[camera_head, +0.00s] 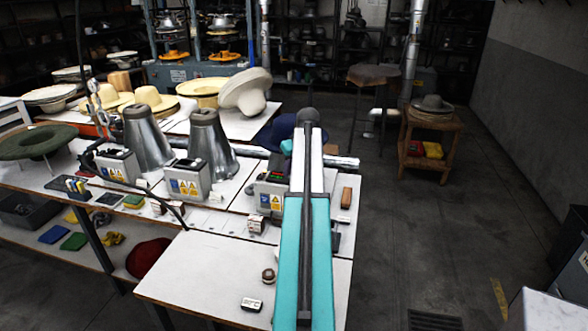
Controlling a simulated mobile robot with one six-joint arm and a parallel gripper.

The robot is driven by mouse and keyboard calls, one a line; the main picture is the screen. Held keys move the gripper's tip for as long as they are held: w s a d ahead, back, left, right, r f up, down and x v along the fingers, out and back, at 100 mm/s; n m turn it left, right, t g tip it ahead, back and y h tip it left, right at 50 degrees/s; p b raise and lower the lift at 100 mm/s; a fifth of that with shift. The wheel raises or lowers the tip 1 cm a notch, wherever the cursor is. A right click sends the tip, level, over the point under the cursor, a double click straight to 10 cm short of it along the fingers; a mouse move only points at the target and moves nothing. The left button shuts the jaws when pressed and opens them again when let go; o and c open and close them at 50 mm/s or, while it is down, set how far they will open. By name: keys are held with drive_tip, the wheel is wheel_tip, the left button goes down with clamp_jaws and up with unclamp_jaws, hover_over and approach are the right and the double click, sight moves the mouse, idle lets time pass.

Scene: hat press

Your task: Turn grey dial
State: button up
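I cannot pick out a grey dial with certainty. A small round brown-grey item (268,275) lies on the front of the white worktable; I cannot tell if it is a dial. A grey control box (272,188) with warning labels stands at mid-table, its right side hidden by my arm. Two similar boxes, the middle one (187,183) and the left one (118,172), stand before metal cones. My teal and grey arm reaches from the bottom edge up over the table's right part. My gripper does not show clearly; the arm appears to hide it.
The white worktable (190,280) has a small labelled box (251,304) near its front. A wooden block (346,198) lies right of my arm. Hats, including a green one (38,141), cover the left and back. A wooden stand (432,128) is at right; the floor between is mostly clear.

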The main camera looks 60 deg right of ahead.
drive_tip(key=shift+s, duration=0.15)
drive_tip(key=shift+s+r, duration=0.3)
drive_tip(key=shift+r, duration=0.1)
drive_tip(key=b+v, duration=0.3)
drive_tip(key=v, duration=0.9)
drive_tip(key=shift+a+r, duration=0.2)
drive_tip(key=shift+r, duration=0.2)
